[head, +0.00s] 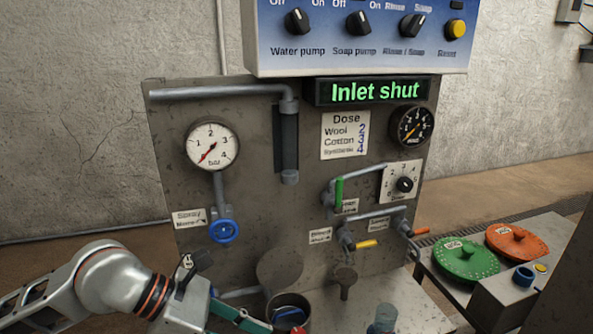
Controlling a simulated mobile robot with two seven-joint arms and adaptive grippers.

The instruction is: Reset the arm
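My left arm (112,280) comes in from the lower left. Its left gripper (235,300) is low in front of the grey panel, beside a dark open pot (290,302). A teal and black part of the gripper reaches to the pot's near rim; whether it touches cannot be told. The fingertips are partly cut off by the bottom edge, so I cannot tell if it is open or shut, or whether it holds anything. Something blue and red shows inside the pot. My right gripper is not in view.
The panel (240,110) carries a display (372,91) reading "Inlet shut", a pressure gauge (212,147), a blue valve wheel (224,231) and levers with green (339,191), yellow (366,244) and orange handles. Green (466,262) and orange (517,243) discs lie on the right bench.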

